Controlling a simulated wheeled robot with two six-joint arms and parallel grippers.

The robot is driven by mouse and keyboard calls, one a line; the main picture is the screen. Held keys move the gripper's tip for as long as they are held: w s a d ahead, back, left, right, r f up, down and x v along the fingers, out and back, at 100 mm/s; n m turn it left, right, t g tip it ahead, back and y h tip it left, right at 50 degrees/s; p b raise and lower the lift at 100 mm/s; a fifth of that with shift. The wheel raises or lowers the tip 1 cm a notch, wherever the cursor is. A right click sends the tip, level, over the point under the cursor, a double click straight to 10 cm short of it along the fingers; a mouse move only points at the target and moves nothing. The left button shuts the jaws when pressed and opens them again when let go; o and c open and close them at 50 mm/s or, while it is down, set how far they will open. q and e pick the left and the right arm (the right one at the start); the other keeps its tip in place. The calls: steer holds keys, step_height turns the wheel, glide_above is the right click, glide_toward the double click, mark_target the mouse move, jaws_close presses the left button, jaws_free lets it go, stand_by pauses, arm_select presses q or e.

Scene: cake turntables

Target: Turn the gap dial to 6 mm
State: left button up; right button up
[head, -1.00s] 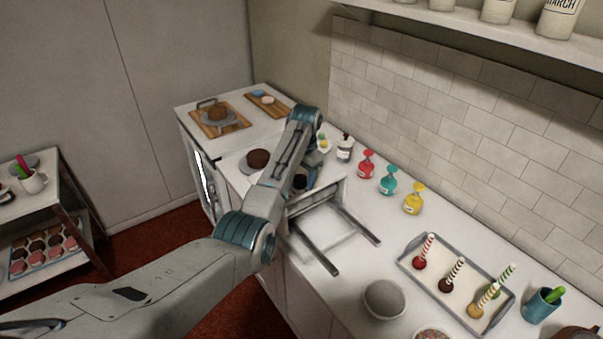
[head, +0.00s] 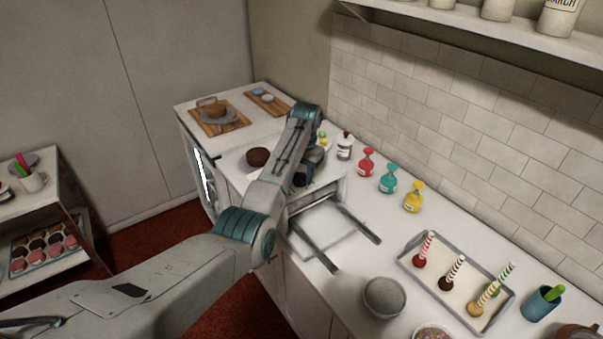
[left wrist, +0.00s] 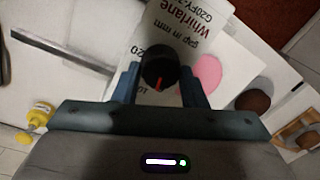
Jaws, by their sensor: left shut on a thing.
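The gap dial is a round black knob (left wrist: 158,62) with a red pointer line, in the left wrist view. It sits on a white panel (left wrist: 205,40) printed "Whirlane" and "gap in mm"; a "20" shows to the left of the knob. In the head view my left arm covers much of the white machine (head: 328,188) and hides the dial's face. My right gripper is in neither view.
Two dark rails (head: 357,224) stick out from the machine's front. A brown cake (head: 258,157) stands close left of my arm. Red (head: 366,162), teal (head: 388,179) and yellow (head: 413,197) bottles line the wall. A grey bowl (head: 384,297) and a cake-pop tray (head: 412,246) stand nearer.

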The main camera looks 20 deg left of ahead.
arm_select(q)
steer(key=n, duration=0.3)
steer(key=shift+a, duration=0.1)
steer(key=shift+w+n, duration=0.1)
steer(key=shift+n, duration=1.3)
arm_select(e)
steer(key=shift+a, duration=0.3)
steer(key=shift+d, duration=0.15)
arm_select(q)
steer(key=o, duration=1)
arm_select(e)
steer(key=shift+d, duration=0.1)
